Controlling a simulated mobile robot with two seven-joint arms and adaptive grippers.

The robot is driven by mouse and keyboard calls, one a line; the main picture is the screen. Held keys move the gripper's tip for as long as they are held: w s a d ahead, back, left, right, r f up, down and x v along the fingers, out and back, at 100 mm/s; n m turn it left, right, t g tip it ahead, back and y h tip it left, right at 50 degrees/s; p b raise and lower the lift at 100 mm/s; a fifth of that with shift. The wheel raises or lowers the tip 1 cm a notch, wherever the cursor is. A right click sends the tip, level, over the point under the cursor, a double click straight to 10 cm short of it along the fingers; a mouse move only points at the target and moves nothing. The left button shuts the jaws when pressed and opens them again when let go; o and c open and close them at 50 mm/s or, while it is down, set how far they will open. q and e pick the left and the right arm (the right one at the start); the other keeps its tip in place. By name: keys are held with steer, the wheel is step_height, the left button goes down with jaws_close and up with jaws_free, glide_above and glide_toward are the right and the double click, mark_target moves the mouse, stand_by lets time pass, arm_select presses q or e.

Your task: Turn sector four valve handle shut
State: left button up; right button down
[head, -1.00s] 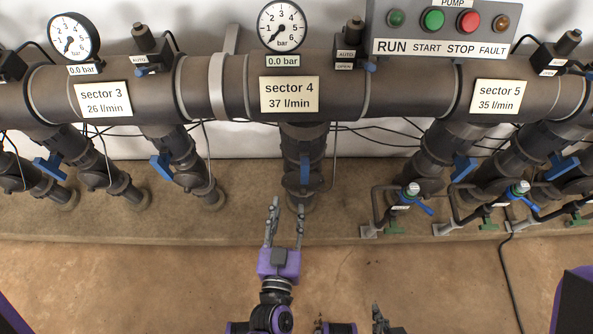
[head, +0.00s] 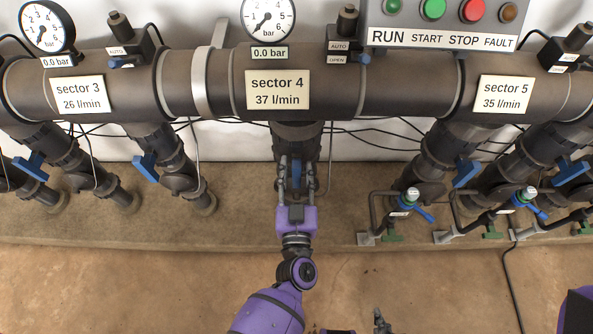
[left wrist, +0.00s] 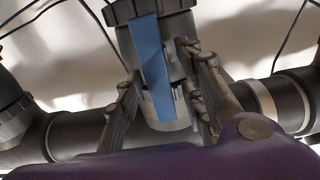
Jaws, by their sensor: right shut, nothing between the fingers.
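The sector 4 valve handle (head: 296,173) is a blue lever on the dark pipe below the sector 4 label (head: 277,89). It points downward, in line with its pipe. In the left wrist view the blue handle (left wrist: 152,65) hangs between my fingers. My left gripper (head: 297,163) is open, with one finger on each side of the handle. My right gripper (head: 379,322) is shut and empty at the bottom edge, mostly out of frame.
Sector 3's blue handle (head: 146,168) is to the left and sector 5's (head: 466,173) to the right. Small taps with blue levers (head: 417,209) stand low on the right. The pump box (head: 445,37) is above. The floor in front is clear.

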arm_select(q)
steer(key=c, duration=0.7)
jaws_close()
arm_select(e)
steer(key=shift+w+r, duration=0.1)
steer(key=shift+w, duration=0.05)
